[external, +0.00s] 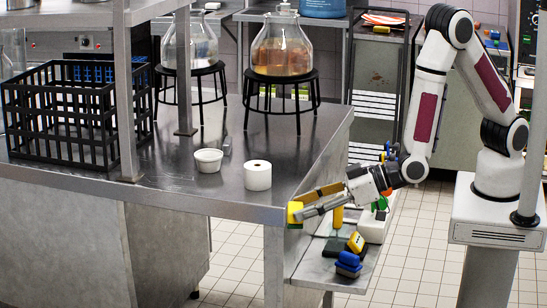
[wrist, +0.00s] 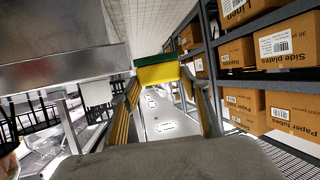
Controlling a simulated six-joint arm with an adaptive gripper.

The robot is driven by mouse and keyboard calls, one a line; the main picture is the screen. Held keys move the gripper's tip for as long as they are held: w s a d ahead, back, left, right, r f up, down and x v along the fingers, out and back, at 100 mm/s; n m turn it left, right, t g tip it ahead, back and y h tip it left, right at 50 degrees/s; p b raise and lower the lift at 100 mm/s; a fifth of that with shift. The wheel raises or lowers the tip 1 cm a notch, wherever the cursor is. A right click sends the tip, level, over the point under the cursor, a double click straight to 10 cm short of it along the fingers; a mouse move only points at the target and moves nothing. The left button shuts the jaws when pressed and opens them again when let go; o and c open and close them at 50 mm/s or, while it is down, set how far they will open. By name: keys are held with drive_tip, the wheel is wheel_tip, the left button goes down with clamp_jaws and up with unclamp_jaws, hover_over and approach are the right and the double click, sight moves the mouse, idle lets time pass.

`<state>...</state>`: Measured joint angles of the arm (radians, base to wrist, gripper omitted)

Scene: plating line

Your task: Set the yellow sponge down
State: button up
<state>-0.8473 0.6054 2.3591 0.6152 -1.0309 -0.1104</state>
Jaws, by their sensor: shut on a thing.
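The yellow sponge (external: 295,213) has a green layer along one side. My gripper (external: 308,207) is shut on it and holds it out at the near right corner of the steel table (external: 190,195). In the wrist view the sponge (wrist: 158,74) spans the two fingertips of my gripper (wrist: 159,82), its green layer uppermost in the picture. Whether the sponge touches the table's edge cannot be told.
A white roll (external: 258,175) and a white bowl (external: 208,160) stand on the table. A black crate (external: 62,118) and glass jars on black stands are farther back. A lower shelf (external: 318,270) holds a yellow-and-black item (external: 356,242) and a blue item (external: 348,260).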

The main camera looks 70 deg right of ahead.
sight(290, 203)
drive_tip(key=w+r, duration=0.1)
drive_tip(key=r, duration=0.1)
drive_tip(key=w+r, duration=0.1)
drive_tip(key=r, duration=0.1)
drive_tip(key=w+r, duration=0.2)
drive_tip(key=shift+d+r, duration=0.2)
drive_tip(key=shift+d, duration=0.1)
drive_tip(key=w+d+r+m+h, duration=0.15)
drive_tip(key=w+d, duration=0.35)
drive_tip(key=d, duration=0.5)
drive_tip(key=w+d+r+h, duration=0.1)
drive_tip(key=w+d+r, duration=0.3)
drive_tip(key=d, duration=0.6)
drive_tip(key=d+f+m+h, duration=0.1)
drive_tip(key=d+f+m, duration=0.1)
drive_tip(key=d, duration=1.8)
drive_tip(key=w+a+r, duration=0.1)
drive_tip(key=w+a, duration=0.2)
drive_tip(key=a, duration=0.7)
drive_tip(key=shift+a+r+t, duration=0.3)
drive_tip(key=shift+a+r, duration=0.05)
drive_tip(key=shift+a, duration=0.05)
drive_tip(key=shift+f, duration=0.15)
drive_tip(key=shift+f, duration=2.8)
